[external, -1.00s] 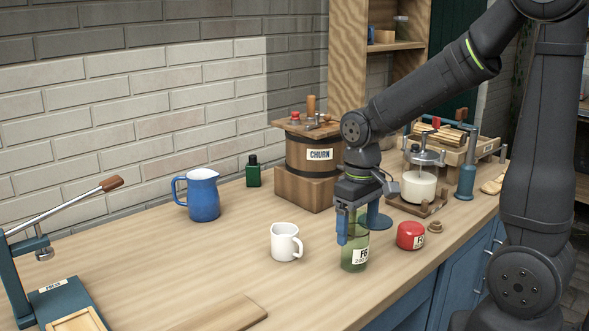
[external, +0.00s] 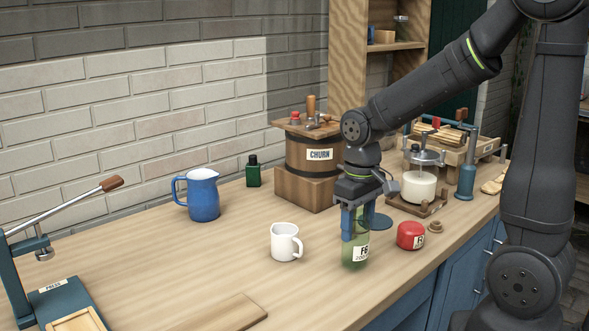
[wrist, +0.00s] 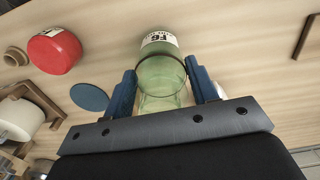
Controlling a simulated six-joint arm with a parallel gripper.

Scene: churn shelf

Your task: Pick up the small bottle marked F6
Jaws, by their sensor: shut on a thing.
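The green see-through bottle marked F6 (external: 355,246) is upright at the counter's front, and its label faces the external camera. My gripper (external: 357,226) points down over it with its blue fingers shut on the bottle's sides. In the wrist view the bottle (wrist: 160,75) sits between the two fingers (wrist: 163,92), with its F6 label partly showing at the far end. I cannot tell whether its base touches the counter.
A red round container (external: 410,236) stands close to the right of the bottle, with a small brown ring beside it. A white mug (external: 285,242) is to the left. A blue disc (external: 380,221) lies behind. The churn (external: 308,160) stands farther back.

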